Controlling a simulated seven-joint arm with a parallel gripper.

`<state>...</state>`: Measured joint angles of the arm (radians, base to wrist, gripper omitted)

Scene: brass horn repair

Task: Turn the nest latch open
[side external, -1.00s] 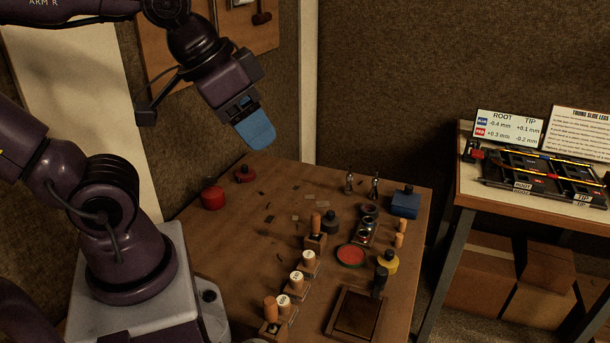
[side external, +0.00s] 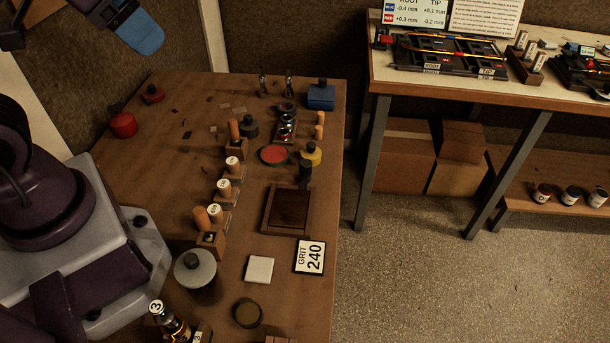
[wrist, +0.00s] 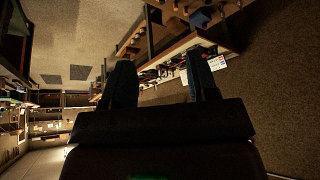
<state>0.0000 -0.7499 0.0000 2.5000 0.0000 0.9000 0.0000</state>
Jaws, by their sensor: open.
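My gripper (side external: 142,34) is high at the upper left of the side external view, raised and well away from the right bench, with only its blue fingers and part of the wrist showing. In the wrist view my gripper (wrist: 161,82) has its two fingers apart with nothing between them. On the right bench a black nest frame (side external: 450,55) with ROOT and TIP labels holds slim brass-coloured tubes. A small red and black piece (side external: 383,38) stands at its left end. I cannot tell which part is the nest latch or how it is turned.
The brown table (side external: 190,100) carries corks, stamps, jars and a dark tray (side external: 287,208). A floor gap separates it from the right bench (side external: 500,90). A second black fixture (side external: 582,72) and a small wooden block rack (side external: 526,62) stand right of the nest.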

